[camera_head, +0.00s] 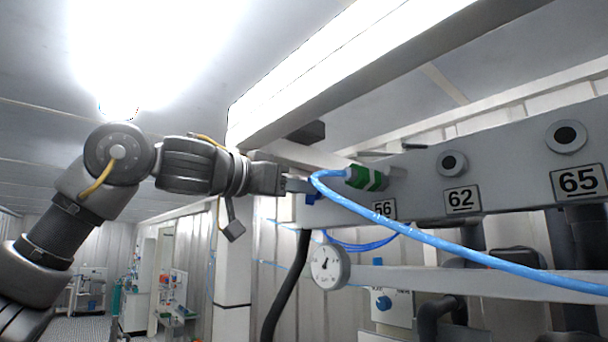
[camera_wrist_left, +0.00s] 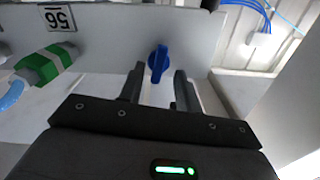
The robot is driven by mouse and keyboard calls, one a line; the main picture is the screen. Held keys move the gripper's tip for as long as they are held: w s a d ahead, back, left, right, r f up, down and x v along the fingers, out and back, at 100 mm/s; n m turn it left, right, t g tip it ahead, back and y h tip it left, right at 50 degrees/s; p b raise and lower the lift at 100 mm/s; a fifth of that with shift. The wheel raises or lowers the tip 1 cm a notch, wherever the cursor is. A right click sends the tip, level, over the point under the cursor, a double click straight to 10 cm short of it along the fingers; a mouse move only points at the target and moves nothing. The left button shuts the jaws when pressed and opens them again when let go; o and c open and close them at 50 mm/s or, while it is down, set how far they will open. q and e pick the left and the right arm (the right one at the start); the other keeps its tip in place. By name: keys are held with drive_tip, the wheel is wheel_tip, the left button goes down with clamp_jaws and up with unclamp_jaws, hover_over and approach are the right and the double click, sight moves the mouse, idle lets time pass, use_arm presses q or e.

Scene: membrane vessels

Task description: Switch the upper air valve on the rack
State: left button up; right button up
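A small blue valve handle (camera_wrist_left: 158,62) sits on the grey rack panel, and a bit of it shows in the head view (camera_head: 312,198) just beside my left fingertips. My left gripper (camera_head: 298,186) reaches in from the left at the panel's left end. In the left wrist view my left gripper (camera_wrist_left: 160,88) has its two fingers apart. The handle stands just beyond and between the fingertips; I cannot tell if they touch it. My right gripper is not in view.
A green-and-white fitting (camera_head: 366,178) with a blue hose (camera_head: 440,243) is close to my left gripper; the hose runs down right. The rack panel (camera_head: 415,185) bears labels 56, 62 and 65. A round gauge (camera_head: 329,266) and a black hose (camera_head: 288,290) are below.

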use_arm(q)
drive_tip(key=shift+p+x, duration=0.35)
drive_tip(key=shift+x, duration=0.45)
drive_tip(key=shift+s+d+r, duration=0.1)
drive_tip(key=shift+r, duration=0.05)
drive_tip(key=c, duration=0.6)
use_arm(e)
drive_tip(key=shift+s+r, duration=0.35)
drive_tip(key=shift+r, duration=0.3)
